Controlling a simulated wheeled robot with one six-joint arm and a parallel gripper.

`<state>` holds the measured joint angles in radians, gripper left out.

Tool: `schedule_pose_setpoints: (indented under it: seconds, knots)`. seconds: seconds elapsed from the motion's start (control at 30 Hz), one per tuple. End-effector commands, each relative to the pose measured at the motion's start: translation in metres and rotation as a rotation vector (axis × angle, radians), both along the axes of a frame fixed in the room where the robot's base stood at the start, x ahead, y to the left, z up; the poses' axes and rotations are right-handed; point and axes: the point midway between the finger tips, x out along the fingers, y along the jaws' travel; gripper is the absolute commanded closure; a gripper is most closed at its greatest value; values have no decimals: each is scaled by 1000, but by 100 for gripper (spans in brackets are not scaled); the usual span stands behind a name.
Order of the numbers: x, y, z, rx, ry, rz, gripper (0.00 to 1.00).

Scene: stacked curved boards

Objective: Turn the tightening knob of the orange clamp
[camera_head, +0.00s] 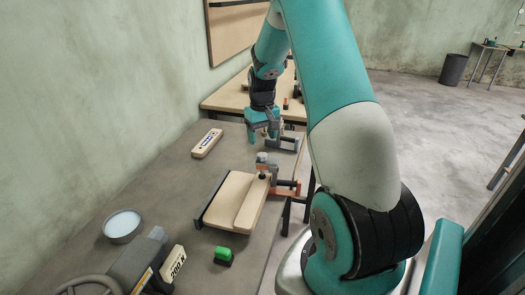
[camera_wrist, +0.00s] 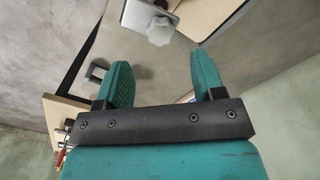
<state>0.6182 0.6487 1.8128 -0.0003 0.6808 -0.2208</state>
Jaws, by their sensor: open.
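The orange clamp (camera_head: 287,189) grips the table edge at the right side of the pale stacked boards (camera_head: 228,197) in the head view. Its grey lobed knob (camera_head: 262,158) stands on top, above the boards. A grey lobed knob (camera_wrist: 159,31) also shows in the wrist view near the top, beyond the fingertips. My gripper (camera_head: 263,137) is open and empty, pointing down over the table behind the clamp. In the wrist view my gripper (camera_wrist: 163,72) has its two teal fingers wide apart, with bare surface between them. No finger touches the knob.
A pale block with dark markings (camera_head: 206,143) lies left of my gripper. A round grey dish (camera_head: 123,225), a green-topped item (camera_head: 223,255) and a vise-like tool (camera_head: 140,262) stand nearer. Another grey clamp (camera_head: 284,144) sits at the table edge beside my gripper.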

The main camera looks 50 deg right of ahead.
Motion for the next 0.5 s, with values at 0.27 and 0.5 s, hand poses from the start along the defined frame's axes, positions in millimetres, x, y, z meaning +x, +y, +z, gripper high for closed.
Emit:
schedule_pose_setpoints:
  seconds: [0.27,0.5]
  knots:
    - [0,0,-52,2,2,1,37]
    - [0,0,-69,0,-1,1,37]
